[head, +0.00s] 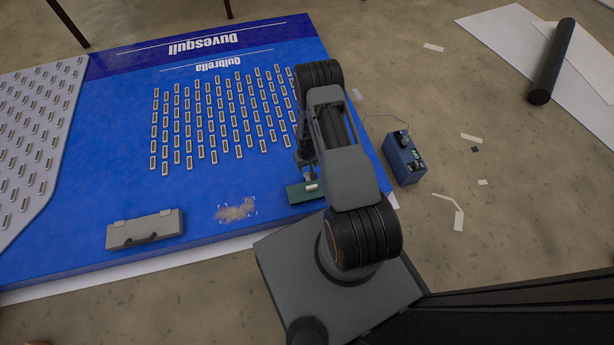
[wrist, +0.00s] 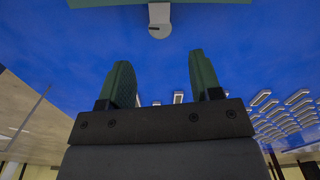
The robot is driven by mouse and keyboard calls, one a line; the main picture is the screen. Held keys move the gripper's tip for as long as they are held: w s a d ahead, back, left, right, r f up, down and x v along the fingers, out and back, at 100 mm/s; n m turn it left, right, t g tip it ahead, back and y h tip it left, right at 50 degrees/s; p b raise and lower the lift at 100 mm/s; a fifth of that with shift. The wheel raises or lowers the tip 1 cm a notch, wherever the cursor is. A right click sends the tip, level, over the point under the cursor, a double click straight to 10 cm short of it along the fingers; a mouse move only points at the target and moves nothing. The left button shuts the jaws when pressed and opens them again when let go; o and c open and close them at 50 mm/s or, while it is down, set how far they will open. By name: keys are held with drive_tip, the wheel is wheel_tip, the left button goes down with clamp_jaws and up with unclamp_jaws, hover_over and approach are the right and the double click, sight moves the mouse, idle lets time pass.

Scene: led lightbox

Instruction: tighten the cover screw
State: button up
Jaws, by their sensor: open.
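The cover screw, a pale round head with a dark slot, shows in the wrist view (wrist: 159,30) beyond my fingertips. What seems to be the same pale part shows in the head view (head: 311,186). It is at a teal plate (head: 298,194) on the near right part of the blue panel; the plate's edge crosses the top of the wrist view. My gripper (wrist: 161,58) is open, its two green fingers apart with nothing between them. The screw appears beyond the gap, not between the fingers. In the head view my arm hides most of the gripper.
The blue panel (head: 125,95) carries rows of small LED modules (head: 213,125). A grey case (head: 145,230) and a brownish patch inside corner marks (head: 235,210) lie near its front edge. A blue box (head: 403,158) with a cable stands on the floor to the right.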

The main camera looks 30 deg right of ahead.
sight(307, 175)
wheel_tip(307, 175, down, 8)
drive_tip(key=b, duration=0.2)
drive_tip(key=shift+b, duration=0.4)
drive_tip(key=shift+c, duration=0.4)
drive_tip(key=c, duration=0.9)
drive_tip(key=shift+o, duration=0.2)
drive_tip(key=shift+m, duration=0.3)
drive_tip(key=m+b, duration=0.1)
drive_tip(key=m, duration=0.2)
drive_tip(key=shift+m+b, duration=0.3)
drive_tip(key=shift+m, duration=1.5)
